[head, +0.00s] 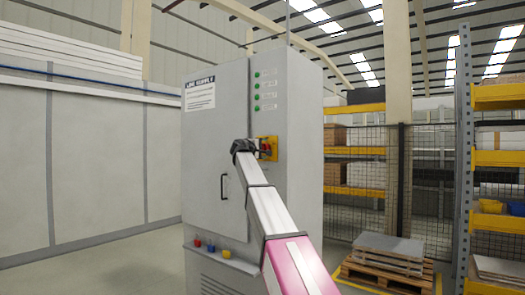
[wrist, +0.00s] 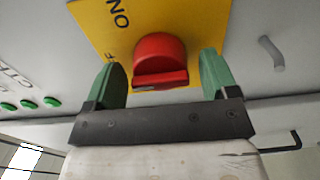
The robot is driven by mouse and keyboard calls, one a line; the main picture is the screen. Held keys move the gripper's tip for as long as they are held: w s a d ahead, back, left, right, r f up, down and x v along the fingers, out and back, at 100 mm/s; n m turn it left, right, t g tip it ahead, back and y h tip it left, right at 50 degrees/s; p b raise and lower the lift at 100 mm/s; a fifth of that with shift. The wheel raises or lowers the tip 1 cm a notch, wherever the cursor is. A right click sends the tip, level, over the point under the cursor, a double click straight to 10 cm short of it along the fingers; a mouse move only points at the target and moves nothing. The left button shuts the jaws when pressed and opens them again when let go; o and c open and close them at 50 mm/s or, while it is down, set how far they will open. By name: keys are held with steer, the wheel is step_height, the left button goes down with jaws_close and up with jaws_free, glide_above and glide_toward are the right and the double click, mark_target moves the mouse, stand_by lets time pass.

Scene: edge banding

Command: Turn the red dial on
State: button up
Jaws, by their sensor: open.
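The red dial (wrist: 160,60) sits on a yellow plate (wrist: 100,22) on the grey cabinet, with "ON" lettering at its upper left in the wrist view. In the head view the dial (head: 265,147) shows small on the yellow plate (head: 274,149), partly behind my arm's end. My gripper (wrist: 162,78) is open. Its two green fingers stand on either side of the dial, with a visible gap on each side. I cannot tell how deep the fingertips reach around it. In the head view my gripper (head: 244,148) is at the plate's left edge.
The tall grey cabinet (head: 222,125) has a door handle (head: 223,187) and green lamps (head: 257,86). Coloured knobs (head: 211,247) sit on a ledge low on its front. Right are a mesh fence, racks and a pallet (head: 385,270). The floor at left is clear.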

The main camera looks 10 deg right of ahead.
steer(key=c, duration=0.9)
steer(key=shift+m, duration=0.3)
steer(key=m, duration=0.3)
steer(key=shift+m, duration=0.3)
steer(key=m, duration=0.4)
steer(key=shift+m, duration=0.3)
steer(key=m, duration=0.4)
steer(key=shift+m, duration=2.5)
